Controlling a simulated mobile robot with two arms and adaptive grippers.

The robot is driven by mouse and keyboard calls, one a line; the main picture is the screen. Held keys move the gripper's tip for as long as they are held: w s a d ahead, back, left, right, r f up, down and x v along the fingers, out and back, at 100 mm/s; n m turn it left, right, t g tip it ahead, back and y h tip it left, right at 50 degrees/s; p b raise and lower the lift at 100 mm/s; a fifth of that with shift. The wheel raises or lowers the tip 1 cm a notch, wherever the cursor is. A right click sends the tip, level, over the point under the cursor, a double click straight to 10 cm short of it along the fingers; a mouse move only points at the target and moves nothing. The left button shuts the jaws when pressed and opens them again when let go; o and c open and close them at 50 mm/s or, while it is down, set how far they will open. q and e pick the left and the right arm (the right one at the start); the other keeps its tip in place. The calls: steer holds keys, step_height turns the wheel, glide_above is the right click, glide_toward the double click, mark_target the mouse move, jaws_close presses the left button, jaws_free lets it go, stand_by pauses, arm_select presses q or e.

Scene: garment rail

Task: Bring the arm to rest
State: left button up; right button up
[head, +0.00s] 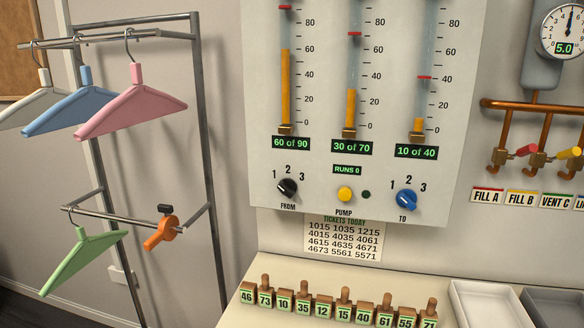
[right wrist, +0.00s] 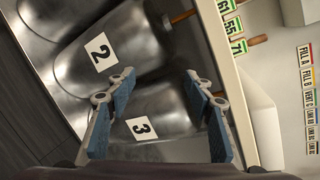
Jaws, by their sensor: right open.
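My right gripper (right wrist: 159,82) shows in the right wrist view with its two blue-padded fingers spread wide apart. Nothing is between the fingers. Behind them are rounded metal vessels, one with a white label 2 (right wrist: 98,53) and one with a white label 3 (right wrist: 140,127). I cannot tell how far the fingertips are from them. Neither gripper shows in the head view. My left gripper is in no view.
The garment rail (head: 203,130) stands at left with white, blue and pink hangers (head: 135,105) on top and a green hanger (head: 80,262) below, beside an orange clamp (head: 161,230). A gauge panel (head: 320,160) hangs above a counter with numbered blocks (head: 323,310) and trays (head: 490,300).

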steer(key=s+a+f+n+g+y, duration=0.1)
steer(key=s+f+n+g, duration=0.2)
steer(key=s+f+n, duration=0.65)
steer(key=s+a+f+n+g+y, duration=0.15)
steer(key=f+n+g, duration=0.3)
steer(key=f, duration=0.95)
steer(key=s+f+n+g+h, duration=0.1)
steer(key=s+f+n+g, duration=0.2)
steer(key=s+f+n, duration=0.3)
steer(key=s+f+n+g+h, duration=0.1)
steer(key=s+f+n+g, duration=0.2)
steer(key=s, duration=1.1)
step_height(320, 180, down, 3)
steer(key=n, duration=0.3)
steer(key=shift+s+f+n+g, duration=0.2)
steer(key=shift+s+n+g, duration=0.1)
steer(key=shift+n+g, duration=0.1)
